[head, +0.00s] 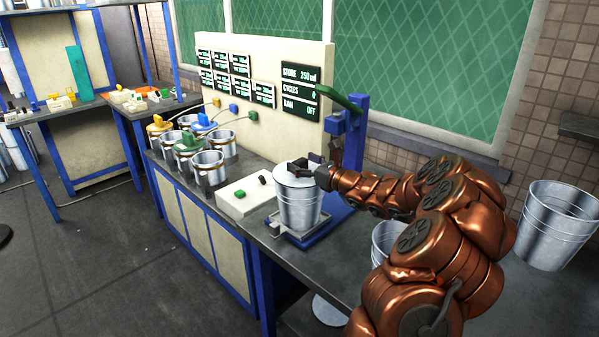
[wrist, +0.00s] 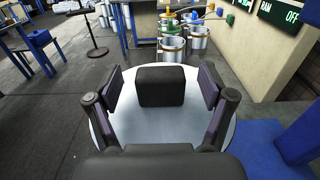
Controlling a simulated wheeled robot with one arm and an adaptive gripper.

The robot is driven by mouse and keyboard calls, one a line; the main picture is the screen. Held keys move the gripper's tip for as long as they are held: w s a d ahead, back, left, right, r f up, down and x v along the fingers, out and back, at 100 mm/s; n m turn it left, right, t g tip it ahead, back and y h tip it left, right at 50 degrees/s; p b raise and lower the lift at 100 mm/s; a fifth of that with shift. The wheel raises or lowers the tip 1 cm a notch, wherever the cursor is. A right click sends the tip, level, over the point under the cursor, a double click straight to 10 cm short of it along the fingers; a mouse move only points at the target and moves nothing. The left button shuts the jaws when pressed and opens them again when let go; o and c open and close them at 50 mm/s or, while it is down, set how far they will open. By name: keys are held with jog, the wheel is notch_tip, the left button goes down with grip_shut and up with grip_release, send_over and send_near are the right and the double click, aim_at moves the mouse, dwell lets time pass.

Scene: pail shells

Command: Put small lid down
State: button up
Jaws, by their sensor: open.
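The small lid is a pale round disc (wrist: 160,130) with a dark block-shaped knob (wrist: 160,86) in the wrist view. In the head view the lid (head: 290,179) lies over the mouth of a metal pail (head: 299,210). My gripper (head: 318,168) is at the lid. In the wrist view its two fingers stand open on either side of the knob, with a gap showing on both sides. The lid's near edge is hidden by the gripper body. I cannot tell how closely the lid meets the pail's rim.
The pail stands on a blue press stand (head: 351,150). A white control box (head: 246,196) and several small pails with coloured valves (head: 208,168) are to the left on the bench. Another pail (head: 386,240) is beside my arm, and a large one (head: 556,228) stands at right.

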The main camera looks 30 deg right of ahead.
jog(key=shift+c, duration=0.2)
jog(key=shift+r, duration=0.1)
jog(key=c, duration=1.4)
